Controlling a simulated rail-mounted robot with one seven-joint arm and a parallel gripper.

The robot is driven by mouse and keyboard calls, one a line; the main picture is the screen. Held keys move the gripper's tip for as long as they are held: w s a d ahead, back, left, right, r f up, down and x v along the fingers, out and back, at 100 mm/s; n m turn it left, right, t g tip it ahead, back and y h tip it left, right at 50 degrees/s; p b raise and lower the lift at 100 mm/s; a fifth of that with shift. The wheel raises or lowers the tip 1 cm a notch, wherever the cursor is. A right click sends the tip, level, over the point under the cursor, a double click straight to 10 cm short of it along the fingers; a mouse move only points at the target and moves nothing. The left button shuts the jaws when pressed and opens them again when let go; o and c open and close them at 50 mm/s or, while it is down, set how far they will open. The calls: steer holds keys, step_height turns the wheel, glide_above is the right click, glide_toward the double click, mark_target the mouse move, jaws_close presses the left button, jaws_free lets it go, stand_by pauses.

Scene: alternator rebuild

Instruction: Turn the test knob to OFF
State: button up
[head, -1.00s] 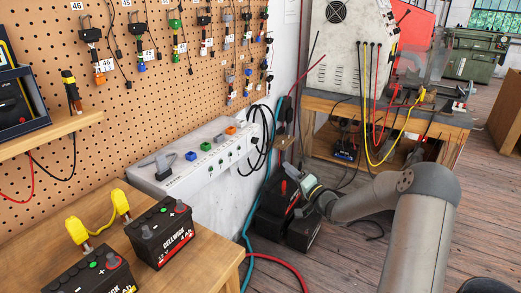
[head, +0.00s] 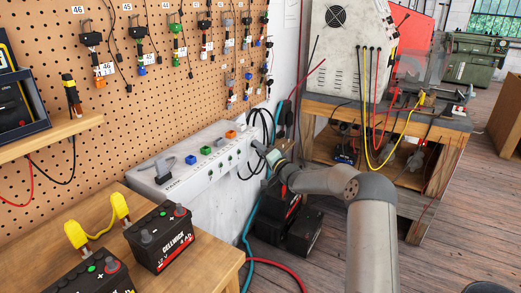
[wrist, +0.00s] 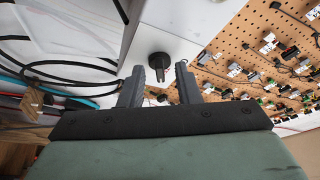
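A black knob (wrist: 159,61) sits on the pale end face of a white unit (wrist: 175,25), seen in the wrist view. My gripper (wrist: 160,70) is open, with one dark finger on each side of the knob and a visible gap on both sides. I cannot tell from the view how deep the knob lies between the fingertips, and I read no markings around it. In the head view my gripper (head: 258,147) is at the right end of the long white unit (head: 215,180), and the knob is not visible there.
Black cables (head: 262,122) hang just behind my gripper. Batteries (head: 304,230) stand on the floor below my arm. The unit's top carries a grey lever (head: 165,167) and blue, green and orange parts. A pegboard (head: 150,85) stands behind. A wooden table (head: 215,260) is at front left.

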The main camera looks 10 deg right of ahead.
jaws_close()
steer(key=shift+f+b, duration=0.15)
steer(key=shift+b, duration=0.25)
steer(key=shift+w+d+f+n+g+y+b, duration=0.1)
steer(key=shift+n+g+y+b, duration=0.35)
steer(key=shift+n+y+b, duration=1.6)
steer(key=shift+w+d+n+g+y+b, duration=0.25)
steer(key=shift+n+b, duration=1.1)
steer(key=shift+n, duration=1.95)
steer(key=shift+a+f+n+g+y+b, duration=0.1)
steer(key=shift+n+g+y+b, duration=0.5)
steer(key=shift+n+y+b, duration=1.45)
steer(key=shift+r+n+h+p, duration=0.1)
steer(key=shift+n+h+p, duration=0.2)
steer(key=shift+n+h, duration=0.5)
